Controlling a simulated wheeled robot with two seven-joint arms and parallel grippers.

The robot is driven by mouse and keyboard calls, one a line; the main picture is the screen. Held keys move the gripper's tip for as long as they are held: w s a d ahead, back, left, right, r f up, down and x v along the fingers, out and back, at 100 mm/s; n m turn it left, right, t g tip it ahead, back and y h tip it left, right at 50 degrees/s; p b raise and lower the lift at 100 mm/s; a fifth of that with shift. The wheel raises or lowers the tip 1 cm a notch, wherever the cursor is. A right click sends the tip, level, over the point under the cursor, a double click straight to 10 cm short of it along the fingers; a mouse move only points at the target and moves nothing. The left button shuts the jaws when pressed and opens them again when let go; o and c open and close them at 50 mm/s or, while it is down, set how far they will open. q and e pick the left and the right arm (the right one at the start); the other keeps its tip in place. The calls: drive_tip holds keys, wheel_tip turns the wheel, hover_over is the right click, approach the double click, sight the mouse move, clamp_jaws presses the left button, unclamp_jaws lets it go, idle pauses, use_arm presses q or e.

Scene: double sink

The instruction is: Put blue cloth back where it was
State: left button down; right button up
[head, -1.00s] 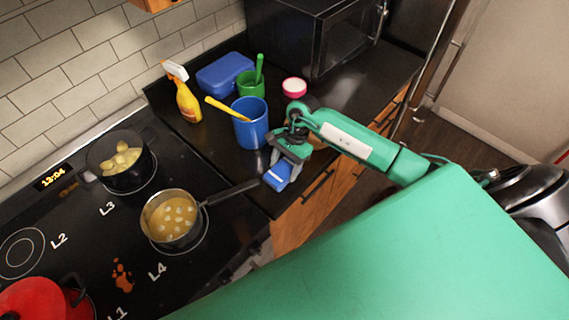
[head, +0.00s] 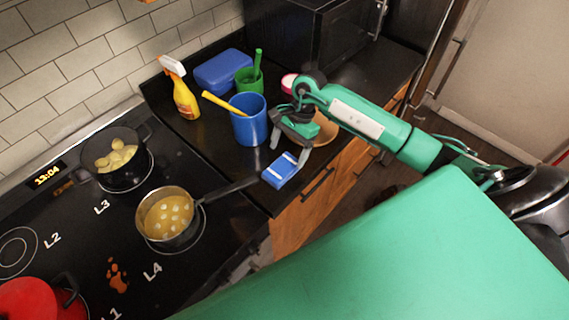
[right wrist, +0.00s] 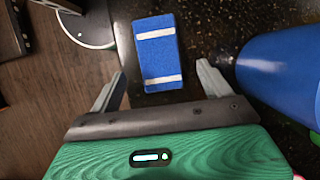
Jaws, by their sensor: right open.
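The blue cloth (head: 284,169), with white bands, lies flat on the black countertop near its front edge, to the right of the stove. It also shows in the right wrist view (right wrist: 158,52), beyond the fingertips. My right gripper (head: 294,142) is open and empty, just behind the cloth and apart from it. In the right wrist view my right gripper's two fingers (right wrist: 160,80) are spread wide with the cloth lying ahead between them. My left gripper is not in view.
A blue cup (head: 248,121) with a yellow handle stands close to the gripper's left. A green cup (head: 247,80), blue box (head: 222,71) and yellow spray bottle (head: 184,99) stand behind. A saucepan (head: 168,216) points its handle toward the cloth. An orange-brown stain (head: 117,275) marks the stove.

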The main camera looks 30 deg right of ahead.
drive_tip(key=b+v, duration=0.2)
drive_tip(key=v, duration=0.4)
drive_tip(key=shift+r, duration=0.45)
drive_tip(key=shift+w+d, duration=0.1)
